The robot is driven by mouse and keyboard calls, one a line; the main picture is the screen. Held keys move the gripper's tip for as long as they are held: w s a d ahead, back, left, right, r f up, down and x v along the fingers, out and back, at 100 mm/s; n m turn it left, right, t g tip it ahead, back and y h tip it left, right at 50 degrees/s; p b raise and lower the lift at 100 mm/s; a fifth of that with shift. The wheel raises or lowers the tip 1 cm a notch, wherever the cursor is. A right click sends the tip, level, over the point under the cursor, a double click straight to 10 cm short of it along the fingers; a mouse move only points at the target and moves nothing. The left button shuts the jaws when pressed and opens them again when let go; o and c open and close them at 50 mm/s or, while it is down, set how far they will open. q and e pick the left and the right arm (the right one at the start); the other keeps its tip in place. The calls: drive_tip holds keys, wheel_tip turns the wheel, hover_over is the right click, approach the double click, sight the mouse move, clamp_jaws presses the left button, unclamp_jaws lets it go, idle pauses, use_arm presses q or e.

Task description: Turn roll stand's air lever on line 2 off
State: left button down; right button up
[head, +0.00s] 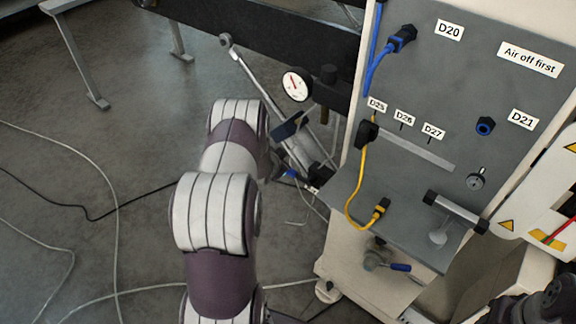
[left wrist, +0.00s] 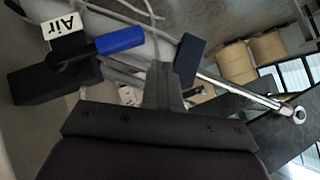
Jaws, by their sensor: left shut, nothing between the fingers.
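The air lever has a blue handle (left wrist: 120,40) on a black body (left wrist: 45,78), beside a white label reading "Air" (left wrist: 65,28), upside down in the left wrist view. The handle points right, slightly upward there. In the head view a small blue piece (head: 288,173) beside my arm looks like this handle, mostly hidden. My left gripper (left wrist: 164,80) is shut and empty; its grey fingers are right of and below the handle, apart from it in the picture. My forearm hides most of it in the head view. A dark part at the lower right (head: 530,302) looks like my right gripper; its fingers are not visible.
A metal rod (left wrist: 270,101) with a ring end runs beside the gripper. A pressure gauge (head: 295,84) stands above. The grey panel (head: 430,90) with a jutting shelf (head: 400,218) is right; another blue-handled valve (head: 400,267) hangs below it. Cables cross the left floor.

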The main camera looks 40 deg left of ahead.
use_arm(q)
drive_tip(key=s+r+p, duration=0.1)
drive_tip(key=s+r, duration=0.6)
drive_tip(key=r, duration=0.1)
drive_tip(key=shift+a, duration=0.2)
use_arm(e)
drive_tip(key=shift+s+r, duration=0.25)
drive_tip(key=shift+r, duration=0.95)
use_arm(q)
drive_tip(key=shift+s+r, duration=0.1)
